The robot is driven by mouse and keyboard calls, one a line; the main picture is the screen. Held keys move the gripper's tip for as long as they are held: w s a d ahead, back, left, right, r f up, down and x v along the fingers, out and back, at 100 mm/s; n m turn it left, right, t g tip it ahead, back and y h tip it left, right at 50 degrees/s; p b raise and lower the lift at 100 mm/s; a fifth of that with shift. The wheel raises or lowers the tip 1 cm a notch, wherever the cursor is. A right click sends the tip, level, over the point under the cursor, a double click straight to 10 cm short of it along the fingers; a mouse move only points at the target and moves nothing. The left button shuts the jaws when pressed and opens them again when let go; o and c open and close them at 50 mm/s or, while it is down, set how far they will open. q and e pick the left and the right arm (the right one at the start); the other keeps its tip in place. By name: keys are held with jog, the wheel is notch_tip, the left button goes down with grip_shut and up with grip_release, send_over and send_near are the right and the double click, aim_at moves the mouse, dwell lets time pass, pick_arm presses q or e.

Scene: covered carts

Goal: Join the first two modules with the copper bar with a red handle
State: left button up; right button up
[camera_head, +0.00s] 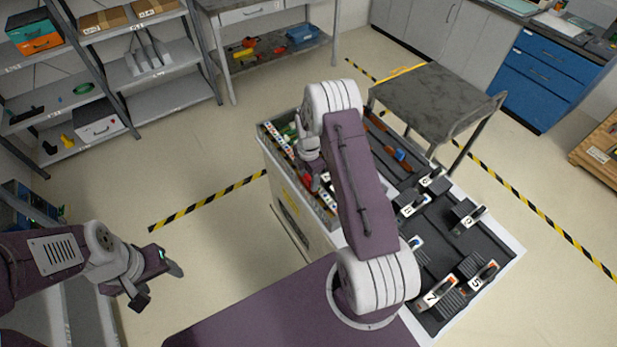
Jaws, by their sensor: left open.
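My right arm reaches over the cart, and its gripper (312,172) points down over the narrow parts tray (262,138) on the cart's left side. A red piece (305,181) shows beside the fingers; I cannot tell whether it is the red handle or is held. Copper-coloured bars (377,122) lie at the cart's back, one near a blue handle (400,155). Black modules with number labels, including 7 (432,298), 5 (477,282) and 2 (468,222), stand on the dark cart top. My left gripper (160,286) is open and empty over the floor.
My right arm hides part of the cart's middle. A grey table (430,98) stands behind the cart. Shelves (150,75) line the back left and blue drawers (545,75) the back right. Floor left of the cart is clear, with striped tape (205,203).

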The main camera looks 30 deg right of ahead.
notch_tip(320, 180, up, 8)
jog(key=shift+r+b, duration=0.1)
jog(key=shift+b, duration=0.85)
jog(key=shift+r, duration=0.4)
